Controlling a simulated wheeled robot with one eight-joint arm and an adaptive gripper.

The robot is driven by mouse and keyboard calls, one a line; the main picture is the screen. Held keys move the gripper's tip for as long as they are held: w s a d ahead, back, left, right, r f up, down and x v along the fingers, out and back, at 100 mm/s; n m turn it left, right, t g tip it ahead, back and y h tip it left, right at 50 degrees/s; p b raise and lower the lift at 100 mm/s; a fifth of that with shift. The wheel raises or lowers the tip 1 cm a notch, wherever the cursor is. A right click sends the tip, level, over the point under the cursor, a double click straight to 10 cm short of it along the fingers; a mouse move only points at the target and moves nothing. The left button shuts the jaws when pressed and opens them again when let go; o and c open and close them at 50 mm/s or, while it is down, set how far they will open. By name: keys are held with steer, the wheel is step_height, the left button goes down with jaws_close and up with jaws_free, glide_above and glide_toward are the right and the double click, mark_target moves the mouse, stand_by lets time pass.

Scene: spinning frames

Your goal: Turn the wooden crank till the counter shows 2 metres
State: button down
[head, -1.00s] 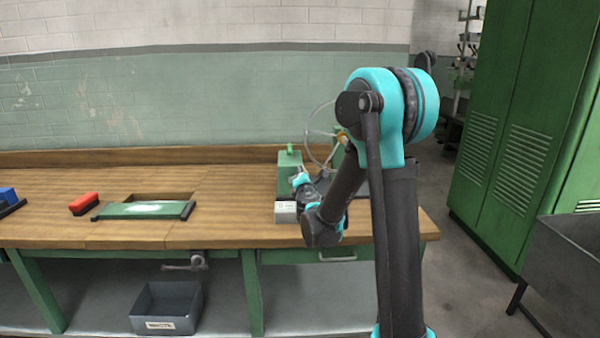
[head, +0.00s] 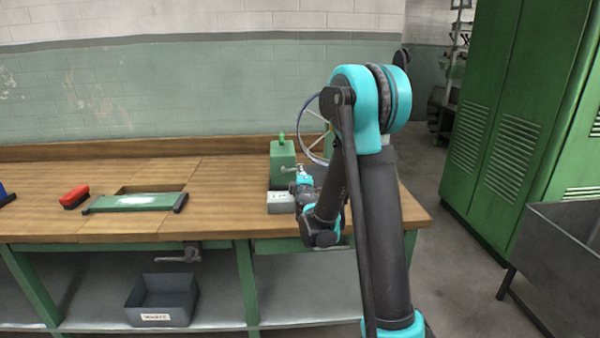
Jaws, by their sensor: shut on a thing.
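A green upright machine housing (head: 283,165) stands near the right end of the wooden bench. A thin-rimmed spoked wheel (head: 309,113) rises behind and to its right, partly hidden by my arm. A small pale grey box (head: 281,202) sits at the housing's front; I cannot read any counter figure. My gripper (head: 302,178) is at the housing's right side, shut on the crank. The crank's wooden grip is too small and covered to make out.
A red block (head: 74,197) and a green board with dark ends (head: 137,202) lie on the bench at left. A grey bin (head: 162,299) stands on the shelf below. Green cabinets (head: 520,110) and a grey metal tub (head: 570,240) are at right.

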steer(key=shift+f, duration=0.1)
stand_by(0.4)
steer(key=c, duration=1.4)
jaws_free()
steer(key=shift+s, duration=0.1)
steer(key=s, duration=1.2)
